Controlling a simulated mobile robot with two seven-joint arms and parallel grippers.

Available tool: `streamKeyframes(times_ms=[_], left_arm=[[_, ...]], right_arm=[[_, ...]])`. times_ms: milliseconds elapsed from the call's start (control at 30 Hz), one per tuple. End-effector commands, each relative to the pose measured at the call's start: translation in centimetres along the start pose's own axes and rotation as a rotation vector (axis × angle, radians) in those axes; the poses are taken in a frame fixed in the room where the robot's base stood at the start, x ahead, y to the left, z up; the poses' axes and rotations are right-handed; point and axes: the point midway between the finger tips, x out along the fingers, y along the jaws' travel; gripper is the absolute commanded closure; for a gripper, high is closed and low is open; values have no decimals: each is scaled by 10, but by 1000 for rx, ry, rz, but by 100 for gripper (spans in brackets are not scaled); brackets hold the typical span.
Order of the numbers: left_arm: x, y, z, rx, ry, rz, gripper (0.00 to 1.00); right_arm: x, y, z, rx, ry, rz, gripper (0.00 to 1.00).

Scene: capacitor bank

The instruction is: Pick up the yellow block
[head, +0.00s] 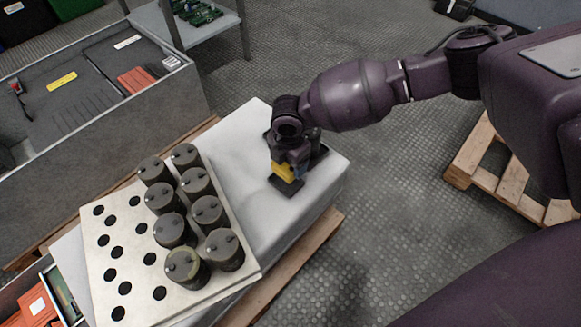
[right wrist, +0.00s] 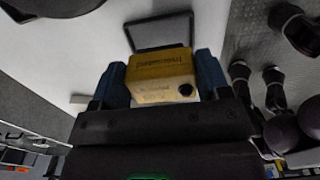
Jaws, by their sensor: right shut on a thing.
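The yellow block (head: 283,171) is under my right gripper (head: 289,168) in the head view, above the white work surface at its right end. In the right wrist view the block (right wrist: 160,68), with dark lettering and a dark round hole in its near face, sits between the two blue fingers of the right gripper (right wrist: 161,74). The gripper is shut on it. A black square piece (head: 286,186) shows just below the block; I cannot tell whether they touch. My left gripper is not in view.
A metal plate (head: 131,274) with round holes holds several dark grey cylinders (head: 222,249) on the left of the white surface (head: 245,131). A grey bin (head: 100,109) stands at upper left. A wooden pallet (head: 510,180) lies on the floor at right.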

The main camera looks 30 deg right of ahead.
Motion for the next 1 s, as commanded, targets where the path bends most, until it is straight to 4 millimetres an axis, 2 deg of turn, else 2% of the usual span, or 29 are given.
streamKeyframes(times_ms=[33,100,300,500,700,1000], left_arm=[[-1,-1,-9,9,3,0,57],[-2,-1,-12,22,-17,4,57],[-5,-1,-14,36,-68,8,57],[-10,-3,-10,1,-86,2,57],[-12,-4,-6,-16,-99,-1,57],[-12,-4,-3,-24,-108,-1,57]], right_arm=[[-26,4,2,0,-5,18,58],[-46,5,1,0,-5,19,58],[-97,4,1,-1,-5,18,58],[-135,2,0,0,-4,13,58],[-154,1,0,-1,-2,6,58],[-159,0,0,-1,0,2,58]])
